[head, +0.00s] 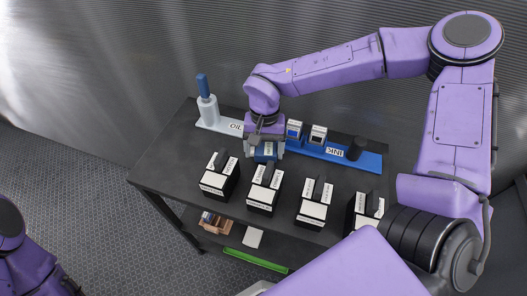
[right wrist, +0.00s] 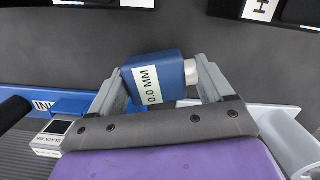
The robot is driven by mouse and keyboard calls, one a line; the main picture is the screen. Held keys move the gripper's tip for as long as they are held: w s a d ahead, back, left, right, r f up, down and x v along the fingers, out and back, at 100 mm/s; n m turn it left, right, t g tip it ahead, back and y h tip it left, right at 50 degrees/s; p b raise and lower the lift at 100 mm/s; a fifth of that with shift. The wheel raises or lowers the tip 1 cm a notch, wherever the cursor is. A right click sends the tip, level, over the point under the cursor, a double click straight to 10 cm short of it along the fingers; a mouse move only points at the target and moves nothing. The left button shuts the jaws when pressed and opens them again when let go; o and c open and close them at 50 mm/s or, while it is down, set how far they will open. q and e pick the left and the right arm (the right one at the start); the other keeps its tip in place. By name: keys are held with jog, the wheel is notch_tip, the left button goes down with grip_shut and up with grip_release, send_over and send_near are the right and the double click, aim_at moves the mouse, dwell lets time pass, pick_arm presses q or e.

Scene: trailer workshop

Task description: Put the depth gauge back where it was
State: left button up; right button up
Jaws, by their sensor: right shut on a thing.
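The depth gauge is a blue block with a white "0.0 MM" label (right wrist: 158,82) and a pale stub at one side in the right wrist view. My right gripper (right wrist: 162,88) is shut on it, one finger on each side. In the head view the gauge (head: 265,152) hangs under my right gripper (head: 264,146), over the black table between the back trays and the row of black boxes. Whether it touches the table cannot be told. Only part of my left arm shows at the lower left; its gripper is out of view.
A blue tray marked INK (head: 340,153) holds two small boxes and a black cylinder (head: 357,147). A pale tray (head: 214,125) with a blue-topped bottle (head: 207,105) stands at back left. Several labelled black boxes (head: 263,188) line the front. A lower shelf holds small items.

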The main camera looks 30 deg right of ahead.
jog(key=shift+f, duration=0.75)
jog(key=shift+s+f, duration=0.15)
jog(key=o, duration=1.1)
jog(key=shift+f, duration=0.1)
jog(key=shift+c, duration=0.2)
